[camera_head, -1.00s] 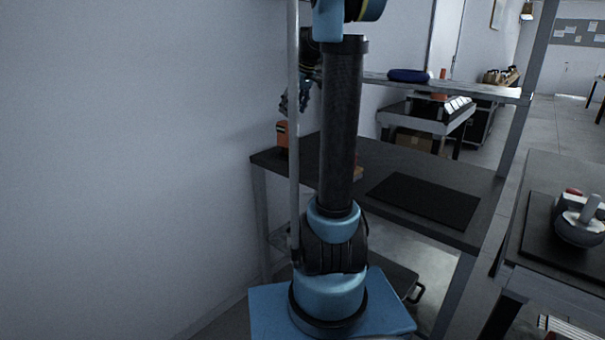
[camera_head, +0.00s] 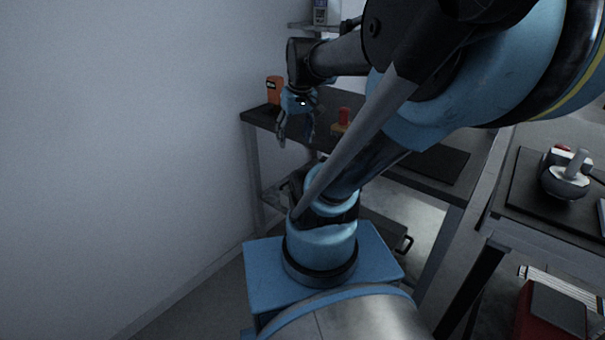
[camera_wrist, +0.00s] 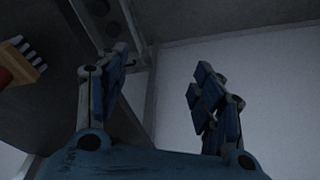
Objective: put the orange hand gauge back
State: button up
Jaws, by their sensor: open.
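An orange upright object with a dark patch, which looks like the orange hand gauge (camera_head: 273,88), stands at the far left corner of the dark workbench (camera_head: 256,115) in the head view. My gripper (camera_head: 296,138) points down just in front of it and to its right, near the bench's left edge. It is apart from the object in the picture; the depth between them is hard to judge. My gripper (camera_wrist: 160,95) is open and empty in the wrist view, its two fingers spread. The orange object is not seen there.
A red-topped yellow object (camera_head: 343,120) stands on the bench right of my gripper; it seems to show in the wrist view (camera_wrist: 20,65). A dark mat (camera_head: 440,164) lies on the bench. A plain wall is on the left. Another table (camera_head: 500,235) stands right.

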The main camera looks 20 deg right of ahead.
jog(key=s+f+m, duration=0.1)
jog(key=s+f, duration=0.7)
jog(key=shift+s+d+f+m+h, duration=0.25)
jog(key=shift+d+m+h, duration=0.05)
jog(key=shift+m, duration=0.1)
jog(key=shift+w, duration=0.1)
